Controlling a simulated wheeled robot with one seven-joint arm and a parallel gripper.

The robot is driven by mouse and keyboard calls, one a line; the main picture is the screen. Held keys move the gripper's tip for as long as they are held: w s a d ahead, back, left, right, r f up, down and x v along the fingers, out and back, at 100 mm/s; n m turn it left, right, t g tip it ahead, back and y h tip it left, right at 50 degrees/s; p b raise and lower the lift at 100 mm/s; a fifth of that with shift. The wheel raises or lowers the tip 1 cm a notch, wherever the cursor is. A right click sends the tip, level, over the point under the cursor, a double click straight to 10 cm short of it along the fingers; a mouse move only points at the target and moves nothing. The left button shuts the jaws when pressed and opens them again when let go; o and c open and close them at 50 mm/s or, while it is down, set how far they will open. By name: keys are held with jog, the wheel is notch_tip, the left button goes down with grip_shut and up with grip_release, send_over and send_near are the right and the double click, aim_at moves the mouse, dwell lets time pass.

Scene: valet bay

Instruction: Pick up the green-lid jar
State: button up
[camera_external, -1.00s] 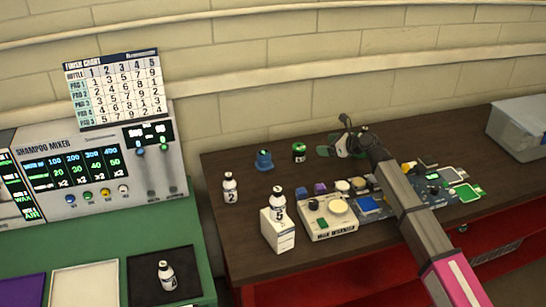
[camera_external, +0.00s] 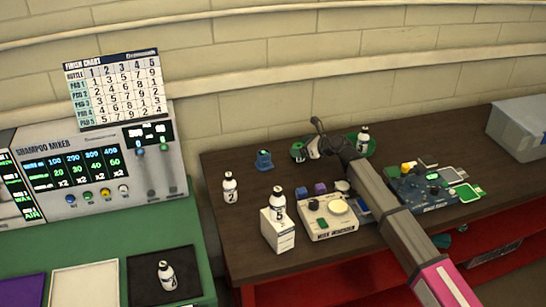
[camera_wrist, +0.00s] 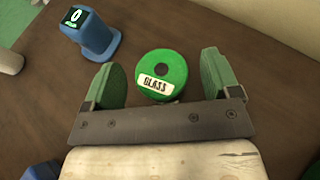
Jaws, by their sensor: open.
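The green-lid jar (camera_wrist: 162,70) is seen from above in the wrist view. My gripper (camera_wrist: 161,62) is open, with one green finger to the left of the jar and one to the right. How far the fingers are above the table cannot be told. In the external view, my gripper (camera_external: 305,150) is over the jar's spot near the back of the table and largely hides the jar.
A blue dispenser-like item with a small display (camera_external: 264,160) stands just left of the jar. A green tray (camera_external: 371,150) with a white bottle (camera_external: 363,138) is to the right. Bottles, a beige mixer box (camera_external: 330,228) and a blue board (camera_external: 428,190) stand nearer the front.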

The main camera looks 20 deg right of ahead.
jog(key=shift+w+a+f, duration=0.25)
jog(key=shift+w+a, duration=0.05)
jog(key=shift+w, duration=0.15)
jog(key=c, duration=1)
